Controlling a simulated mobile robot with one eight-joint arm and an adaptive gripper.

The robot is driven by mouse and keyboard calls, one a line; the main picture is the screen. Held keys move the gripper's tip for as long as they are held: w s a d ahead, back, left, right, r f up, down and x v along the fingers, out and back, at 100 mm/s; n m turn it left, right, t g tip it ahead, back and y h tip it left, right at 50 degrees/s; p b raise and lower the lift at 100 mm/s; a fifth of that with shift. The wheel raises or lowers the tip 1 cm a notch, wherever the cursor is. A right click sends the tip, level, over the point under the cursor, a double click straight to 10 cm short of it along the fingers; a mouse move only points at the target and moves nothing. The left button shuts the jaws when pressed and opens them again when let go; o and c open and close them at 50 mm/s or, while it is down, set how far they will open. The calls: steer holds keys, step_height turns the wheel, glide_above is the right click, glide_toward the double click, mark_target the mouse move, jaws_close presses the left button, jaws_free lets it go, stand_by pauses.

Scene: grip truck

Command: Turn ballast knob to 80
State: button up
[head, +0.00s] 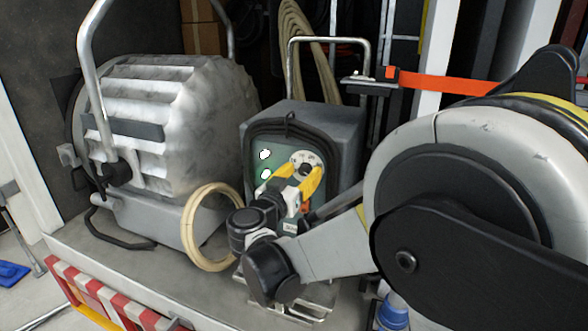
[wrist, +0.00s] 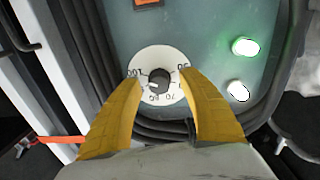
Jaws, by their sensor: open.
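The ballast (head: 345,135) is a grey box with a green front panel, standing on the truck bed. Its black knob (wrist: 159,78) sits in the middle of a white dial (wrist: 147,57) with printed numbers. In the wrist view 100 is at the left, 50 at the upper right and 70 near the bottom. A small light mark shows on the knob's lower left, but its exact reading is unclear. My gripper (head: 298,173) is at the panel, its yellow fingers open. In the wrist view the fingertips are on either side of the knob, with gaps between. The dial (head: 304,157) is partly hidden in the head view.
A thick black cable (head: 291,126) loops around the panel. A large silver lamp (head: 165,100) stands at left, with a pale cable coil (head: 189,225) between. An orange strap (head: 450,84) crosses at right.

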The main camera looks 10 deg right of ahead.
steer(key=shift+w+d, duration=0.25)
jaws_close()
